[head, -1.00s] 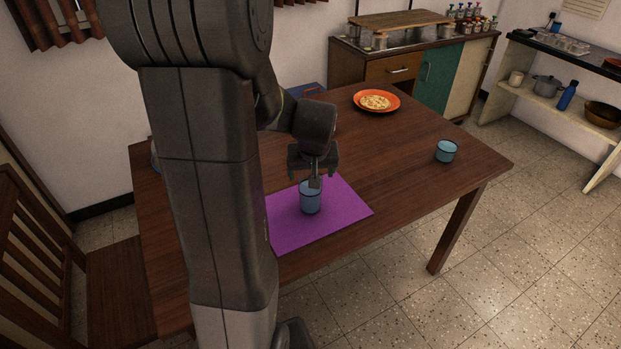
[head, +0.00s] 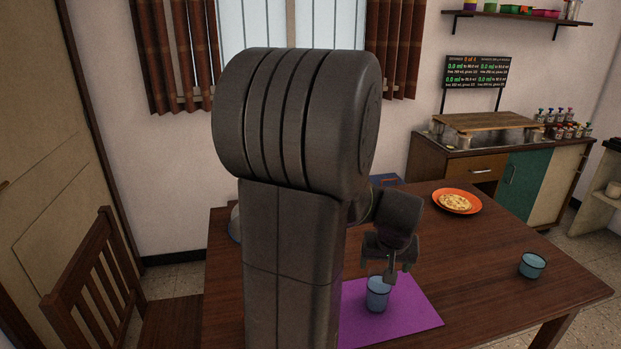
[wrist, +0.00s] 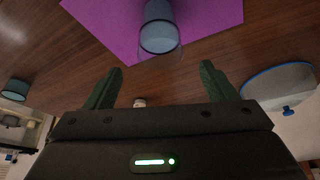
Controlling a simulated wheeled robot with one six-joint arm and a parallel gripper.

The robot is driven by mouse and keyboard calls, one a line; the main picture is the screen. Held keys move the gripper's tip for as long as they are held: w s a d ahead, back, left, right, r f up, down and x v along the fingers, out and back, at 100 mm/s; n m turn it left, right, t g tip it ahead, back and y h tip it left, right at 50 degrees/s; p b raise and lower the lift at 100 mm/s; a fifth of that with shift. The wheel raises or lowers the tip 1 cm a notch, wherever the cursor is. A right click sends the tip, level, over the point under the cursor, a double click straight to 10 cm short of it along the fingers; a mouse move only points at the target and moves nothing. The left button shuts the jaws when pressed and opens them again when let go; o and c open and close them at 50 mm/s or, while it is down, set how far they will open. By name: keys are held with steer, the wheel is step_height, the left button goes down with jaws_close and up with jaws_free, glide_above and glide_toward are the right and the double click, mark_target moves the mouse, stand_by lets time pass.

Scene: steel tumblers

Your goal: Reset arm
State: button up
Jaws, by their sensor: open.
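A blue-grey tumbler (head: 377,297) stands upright on the purple mat (head: 415,318) on the wooden table. In the wrist view the tumbler (wrist: 158,30) lies beyond my fingertips, not between them. My gripper (head: 390,272) is open and empty, just above and behind the tumbler in the head view. In the wrist view its two fingers (wrist: 162,80) are spread wide. A second tumbler (head: 532,265) stands on bare table at the right; a similar one shows at the left of the wrist view (wrist: 15,90).
An orange plate (head: 474,205) with a flat round food on it sits at the table's back right. A wooden chair (head: 95,275) stands at the left. A cabinet (head: 480,165) stands behind the table. The table between plate and mat is clear.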

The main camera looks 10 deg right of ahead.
mark_target(380, 280)
steer(key=x, duration=1.1)
steer(key=shift+f+b, duration=0.1)
steer(key=shift+b, duration=0.3)
steer(key=shift+s+r, duration=0.1)
steer(key=shift+r, duration=0.1)
steer(key=shift+r, duration=0.1)
